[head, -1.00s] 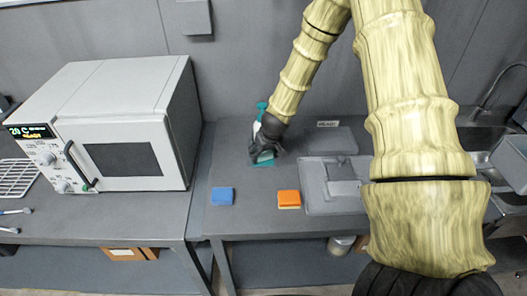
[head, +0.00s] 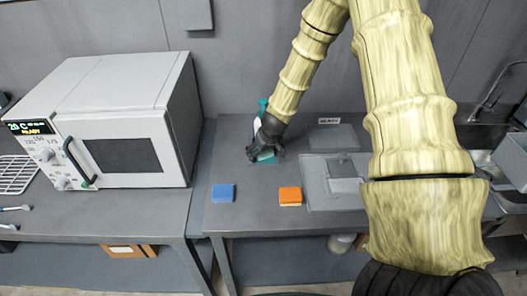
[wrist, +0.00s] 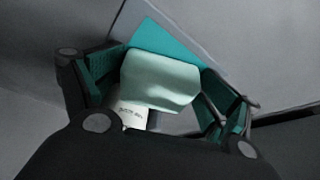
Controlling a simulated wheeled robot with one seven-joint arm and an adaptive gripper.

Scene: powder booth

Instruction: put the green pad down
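The pale green pad (wrist: 160,80) lies between the fingers of my gripper (wrist: 165,85) in the wrist view. A flat teal surface (wrist: 165,42) shows just beyond it. In the head view my gripper (head: 265,153) is low over the back of the bench, with its dark fingers spread apart around the pad spot. The fingers carry teal inner pads and look open. They largely hide the pad in the head view; only a bit of teal (head: 267,159) shows there. Whether the pad touches a finger is hard to tell.
A blue pad (head: 223,193) and an orange pad (head: 290,196) lie near the bench's front. A teal-topped white bottle (head: 258,126) stands behind my gripper. A grey oven (head: 125,120) is left, a grey tray (head: 318,190) right. The bench between the blue and orange pads is clear.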

